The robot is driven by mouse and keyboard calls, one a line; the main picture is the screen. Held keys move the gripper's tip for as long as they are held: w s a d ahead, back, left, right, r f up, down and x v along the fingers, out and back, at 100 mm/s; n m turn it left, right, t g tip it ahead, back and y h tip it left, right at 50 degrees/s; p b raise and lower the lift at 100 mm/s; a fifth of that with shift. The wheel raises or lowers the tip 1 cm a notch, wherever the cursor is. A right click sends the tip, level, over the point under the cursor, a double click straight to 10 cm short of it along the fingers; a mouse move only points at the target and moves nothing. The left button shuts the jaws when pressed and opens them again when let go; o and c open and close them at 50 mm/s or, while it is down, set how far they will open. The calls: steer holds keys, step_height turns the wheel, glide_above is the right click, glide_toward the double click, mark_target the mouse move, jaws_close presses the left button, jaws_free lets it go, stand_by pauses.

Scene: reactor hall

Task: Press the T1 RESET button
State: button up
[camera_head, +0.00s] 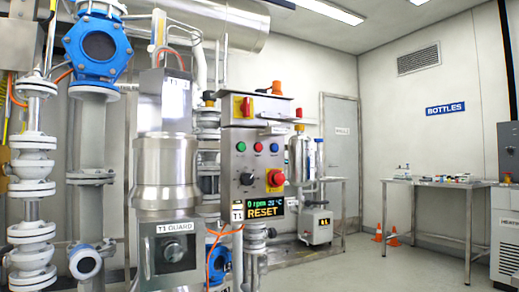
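The T1 control panel (256,165) is a grey box in the middle of the head view, to the right of the steel T1 vessel (165,170). Its row of small buttons has a green button (241,146), a red button (258,147) and a blue button (274,148). Below them are a black knob (247,179) and a red mushroom button (276,178) on yellow. I cannot read labels at the single buttons. My gripper is not in view.
A red and yellow switch (246,106) sits on top of the panel. Blue-flanged pipework (97,45) stands at the left. A metal table (432,183) with small items is at the right, and orange cones (379,232) stand on the floor. Floor between panel and table looks clear.

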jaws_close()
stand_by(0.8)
